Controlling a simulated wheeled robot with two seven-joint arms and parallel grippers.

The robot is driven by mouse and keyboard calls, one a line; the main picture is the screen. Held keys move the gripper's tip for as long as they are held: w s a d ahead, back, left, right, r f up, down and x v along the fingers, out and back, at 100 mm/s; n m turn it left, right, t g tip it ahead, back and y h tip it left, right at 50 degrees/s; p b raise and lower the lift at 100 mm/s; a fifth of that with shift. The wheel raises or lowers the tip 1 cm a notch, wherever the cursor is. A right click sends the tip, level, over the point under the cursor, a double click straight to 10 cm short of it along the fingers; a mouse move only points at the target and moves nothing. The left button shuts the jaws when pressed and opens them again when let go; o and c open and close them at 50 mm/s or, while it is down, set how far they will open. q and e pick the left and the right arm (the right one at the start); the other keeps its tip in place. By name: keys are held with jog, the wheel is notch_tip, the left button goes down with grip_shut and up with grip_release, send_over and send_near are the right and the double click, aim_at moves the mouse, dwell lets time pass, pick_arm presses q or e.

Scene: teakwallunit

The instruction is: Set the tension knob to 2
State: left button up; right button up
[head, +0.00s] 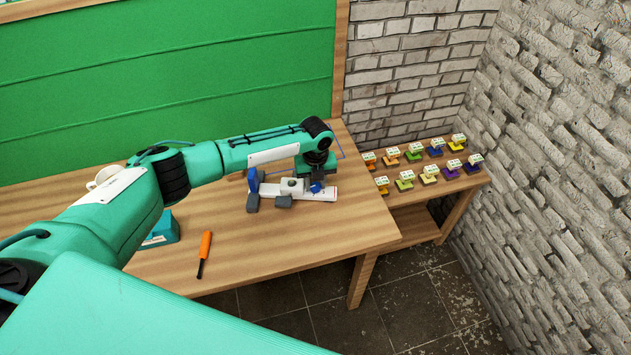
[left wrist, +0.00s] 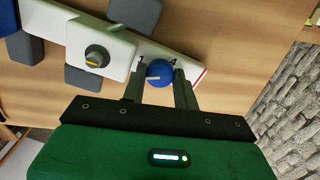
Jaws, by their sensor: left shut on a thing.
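A white device (head: 325,194) with grey and blue parts lies on the wooden table. In the left wrist view, a blue knob (left wrist: 159,72) sits on its white panel, with a 1 and a 4 printed beside it; the figures between are hidden. A pale line on the knob's face points roughly left. My left gripper (left wrist: 162,78) is shut on the blue knob, one finger on each side. A dark grey knob (left wrist: 97,56) with a yellow mark stands on the device beside it. My right gripper is not in view.
An orange-handled screwdriver (head: 205,247) lies near the table's front edge. A white mug (head: 103,177) and a teal object (head: 163,231) stand to the left, partly behind my arm. A low side table (head: 408,193) holds several small coloured blocks. Brick walls stand behind and right.

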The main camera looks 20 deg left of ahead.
aim_at(315, 185)
pick_arm(q)
jog(key=n+p, duration=0.1)
jog(key=n, duration=0.4)
jog(key=shift+r+p, duration=0.1)
jog(key=shift+p, duration=0.3)
jog(key=n+p, duration=0.1)
jog(key=n, duration=0.4)
jog(key=shift+p, duration=0.4)
jog(key=shift+n, duration=0.4)
jog(key=o, duration=0.7)
notch_tip(315, 185, up, 14)
jog(key=b, duration=0.3)
